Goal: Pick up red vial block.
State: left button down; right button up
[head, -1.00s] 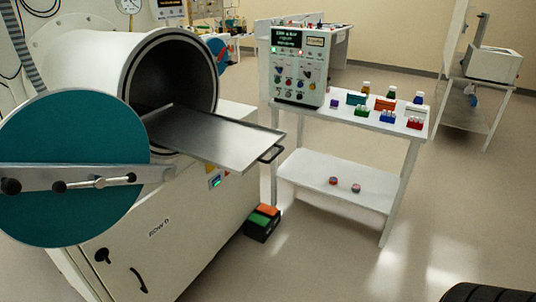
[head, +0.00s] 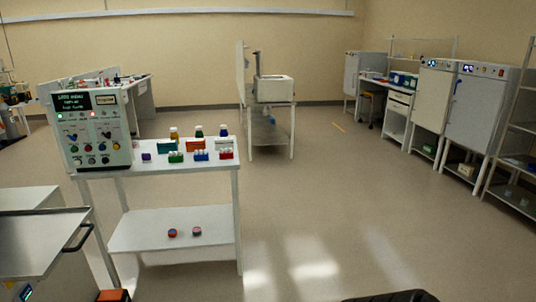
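The red vial block (head: 226,154) stands at the right front corner of the white table's top shelf (head: 187,166), with white-capped vials in it. A blue vial block (head: 201,155) is just to its left, and a green one (head: 175,157) is further left. Behind them stand an orange-red block (head: 194,145), a teal block (head: 166,146), a blue block and several bottles with coloured caps. A small purple block (head: 146,156) is at the left. Neither of my grippers is in view.
A control panel box (head: 93,130) stands on the table's left end. Two small round items (head: 184,232) lie on the lower shelf. A metal tray (head: 38,240) juts in at lower left. The floor right of the table is clear.

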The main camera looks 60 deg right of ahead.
aim_at(226, 154)
jog(key=z, duration=1.7)
jog(key=i+z, duration=0.1)
jog(key=z, duration=0.2)
jog(key=i+z, duration=0.15)
jog(key=z, duration=0.15)
jog(key=i+j+z, duration=0.45)
jog(key=i+j, duration=0.3)
jog(key=i+j+z, duration=0.1)
jog(key=i+j, duration=0.7)
